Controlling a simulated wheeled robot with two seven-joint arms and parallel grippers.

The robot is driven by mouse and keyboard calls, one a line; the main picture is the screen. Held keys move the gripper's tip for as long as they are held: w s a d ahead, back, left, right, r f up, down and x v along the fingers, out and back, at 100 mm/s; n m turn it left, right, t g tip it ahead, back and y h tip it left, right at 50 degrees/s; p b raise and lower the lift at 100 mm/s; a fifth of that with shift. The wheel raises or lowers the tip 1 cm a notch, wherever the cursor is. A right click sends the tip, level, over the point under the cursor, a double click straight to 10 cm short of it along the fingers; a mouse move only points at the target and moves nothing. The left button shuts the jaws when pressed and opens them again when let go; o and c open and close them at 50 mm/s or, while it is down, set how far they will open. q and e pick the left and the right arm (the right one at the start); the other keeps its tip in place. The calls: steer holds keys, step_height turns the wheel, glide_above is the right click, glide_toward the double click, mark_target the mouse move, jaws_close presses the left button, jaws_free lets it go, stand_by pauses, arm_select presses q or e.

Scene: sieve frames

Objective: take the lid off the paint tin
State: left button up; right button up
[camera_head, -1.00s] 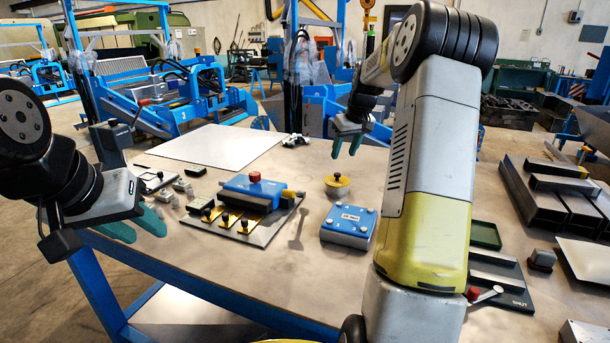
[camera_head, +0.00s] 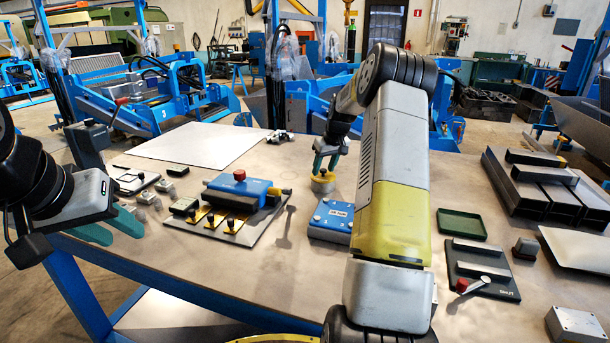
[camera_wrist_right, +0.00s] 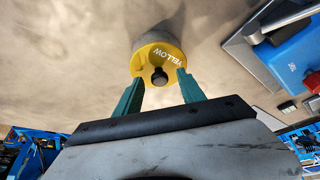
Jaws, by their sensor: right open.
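The paint tin (camera_wrist_right: 153,37) is a small grey can with a yellow lid (camera_wrist_right: 150,58) marked YELLOW. A black knob (camera_wrist_right: 159,76) stands up from the lid. In the head view the yellow lid (camera_head: 322,186) is near the middle of the bench. My right gripper (camera_head: 325,168) is above the tin, its teal fingers pointing down. In the right wrist view the gripper (camera_wrist_right: 158,80) is open, one finger on each side of the knob with gaps between. My left gripper (camera_head: 112,228) is open and empty over the bench's left front edge.
A blue box (camera_head: 332,220) stands just in front of the tin. A blue device (camera_head: 240,192) on a grey plate lies to its left. A green tray (camera_head: 462,225) and dark metal channels (camera_head: 545,190) are on the right. A white sheet (camera_head: 200,146) lies behind.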

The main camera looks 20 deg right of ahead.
jaws_close()
steer(key=shift+r, duration=0.15)
